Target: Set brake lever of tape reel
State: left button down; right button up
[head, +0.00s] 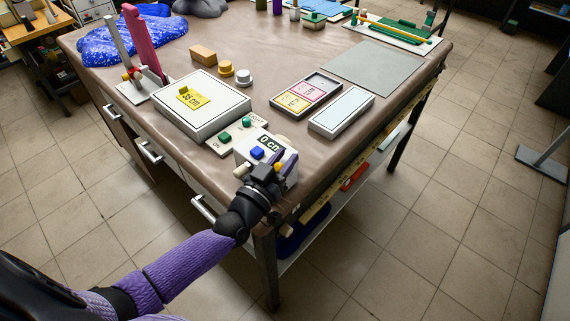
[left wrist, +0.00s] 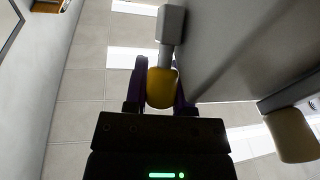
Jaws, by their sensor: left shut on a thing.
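The tape reel unit (head: 252,151) is a pale box with a "0 cm" display and a blue button, at the table's near corner. My left gripper (head: 279,168) is at its near side, its purple fingers partly hiding the front. In the left wrist view, a yellow knob (left wrist: 162,90) on a grey lever (left wrist: 170,25), apparently the brake lever, sits between the fingers of the left gripper (left wrist: 160,78), which is shut on it. A cream knob (left wrist: 293,135) stands apart at the right; it also shows in the head view (head: 240,171). My right gripper is out of view.
A panel with green buttons (head: 233,134) adjoins the unit. Behind are a white box with a yellow label (head: 208,108), a tray with pink and yellow cards (head: 306,93) and a pale block (head: 342,111). The grey mat (head: 372,67) is bare.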

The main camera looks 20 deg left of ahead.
pick_arm(q)
jog(key=shift+c, duration=2.2)
grip_release()
jog(key=v, duration=1)
jog(key=shift+p, duration=0.4)
